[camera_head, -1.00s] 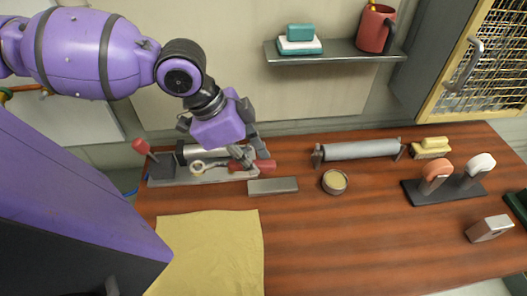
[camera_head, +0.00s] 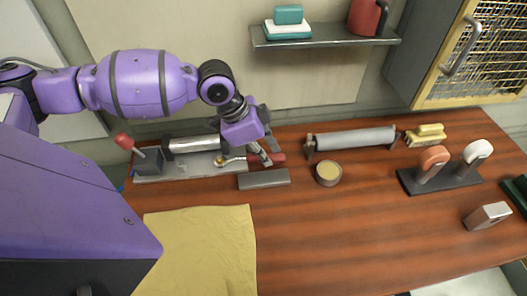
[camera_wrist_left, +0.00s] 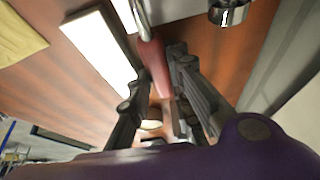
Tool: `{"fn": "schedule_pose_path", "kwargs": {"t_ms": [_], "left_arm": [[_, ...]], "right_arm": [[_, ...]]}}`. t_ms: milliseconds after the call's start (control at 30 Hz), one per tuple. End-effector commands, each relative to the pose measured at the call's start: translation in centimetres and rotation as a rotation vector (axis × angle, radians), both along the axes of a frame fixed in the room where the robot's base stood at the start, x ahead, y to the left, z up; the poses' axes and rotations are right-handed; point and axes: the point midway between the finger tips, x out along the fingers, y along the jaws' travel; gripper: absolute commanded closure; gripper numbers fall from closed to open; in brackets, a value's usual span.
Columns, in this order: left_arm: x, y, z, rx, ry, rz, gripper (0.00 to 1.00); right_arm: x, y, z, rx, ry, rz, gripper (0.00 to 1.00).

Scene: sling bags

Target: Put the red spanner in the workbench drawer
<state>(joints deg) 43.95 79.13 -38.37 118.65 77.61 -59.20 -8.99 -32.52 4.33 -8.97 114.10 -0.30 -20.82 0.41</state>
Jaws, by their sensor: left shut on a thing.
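The red spanner (camera_head: 280,158) has a red handle and a metal head at its left end, over the grey tool tray at the back left of the workbench. My left gripper (camera_head: 264,157) is shut on the spanner near its handle. In the left wrist view the red handle (camera_wrist_left: 155,65) lies between the two dark fingers. I cannot tell how far the spanner is above the tray. The workbench (camera_head: 340,230) has a reddish wooden top. Its drawer does not show in the head view. My right gripper is not in view.
The grey tray (camera_head: 150,179) holds a metal cylinder. A grey block (camera_head: 264,179), a round tin (camera_head: 328,173) and a roller (camera_head: 350,139) are close by. A yellow cloth (camera_head: 200,245) lies at front left. The front middle is clear. A shelf (camera_head: 330,40) hangs above.

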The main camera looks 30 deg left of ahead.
Motion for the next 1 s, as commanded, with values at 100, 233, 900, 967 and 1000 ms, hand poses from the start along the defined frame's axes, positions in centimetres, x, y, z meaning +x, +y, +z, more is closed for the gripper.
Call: {"fn": "schedule_pose_path", "kwargs": {"t_ms": [100,233,900,967,1000], "left_arm": [[0.1,0.0,0.0,0.000,-0.002,0.000,1.00],[0.0,0.1,0.0,0.001,-0.001,-0.001,0.65],[-0.7,1.5,3.2,0.004,-0.003,0.002,0.63],[-0.9,1.9,4.1,0.004,-0.002,0.002,0.63],[-1.1,2.1,4.7,0.003,-0.001,0.002,0.63]], "right_arm": [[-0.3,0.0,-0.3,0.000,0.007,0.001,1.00],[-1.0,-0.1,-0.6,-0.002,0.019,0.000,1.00],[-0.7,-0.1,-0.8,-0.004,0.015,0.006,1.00],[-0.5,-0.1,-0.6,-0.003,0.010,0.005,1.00],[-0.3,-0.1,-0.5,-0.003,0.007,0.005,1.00]]}}
